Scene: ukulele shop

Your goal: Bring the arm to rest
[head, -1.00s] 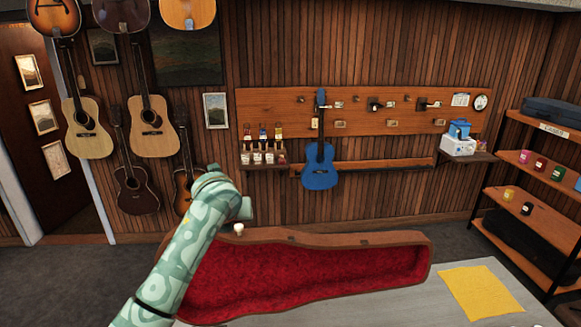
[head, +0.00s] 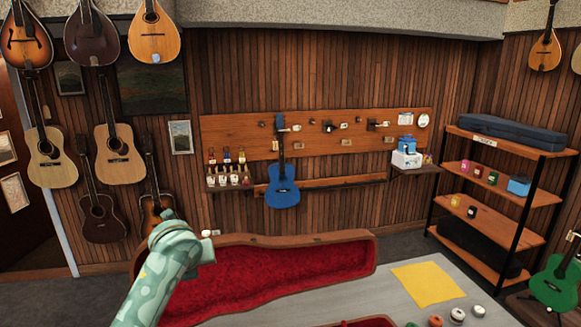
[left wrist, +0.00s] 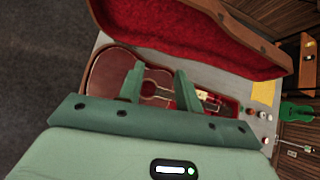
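My left arm (head: 160,275), green and patterned, rises from the bottom left in the head view; its gripper cannot be made out there. In the left wrist view my left gripper (left wrist: 158,72) has its two green fingers apart with a gap between them. Beyond the fingers, a brown ukulele (left wrist: 105,75) lies in the open case, partly hidden by the gripper. The fingers do not appear closed on it. My right gripper is in neither view.
The open red-lined case (head: 270,275) rests on a grey table (head: 395,308), with a yellow cloth (head: 427,283) and several small round items to its right. A green ukulele (head: 558,282) stands at the far right. A shelf rack (head: 495,195) and a wall board (head: 230,135) stand behind.

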